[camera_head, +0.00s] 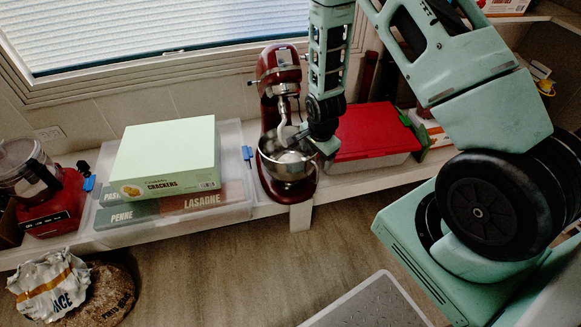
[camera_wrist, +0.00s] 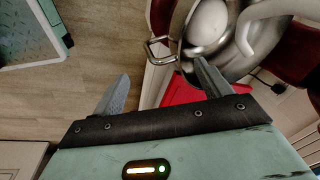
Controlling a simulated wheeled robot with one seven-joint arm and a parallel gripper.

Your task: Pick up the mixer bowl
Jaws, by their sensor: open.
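The mixer bowl (camera_head: 287,166) is shiny steel and sits on the red stand mixer (camera_head: 281,62), under its raised-looking head and pale beater. In the wrist view the bowl (camera_wrist: 236,64) is at the upper right, with its metal handle (camera_wrist: 154,48) sticking out to the left. My gripper (camera_head: 322,143) is at the bowl's right side in the head view, close to the rim. In the wrist view my gripper (camera_wrist: 162,70) has its two fingers spread, with the handle just beyond the gap between the tips. Nothing is held; contact with the handle cannot be told.
A red-lidded container (camera_head: 372,130) stands right of the mixer. A clear bin (camera_head: 236,199) with a crackers box (camera_head: 165,155) and pasta boxes stands left. A red blender-like appliance (camera_head: 52,208) is at far left. Sacks lie on the floor, lower left.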

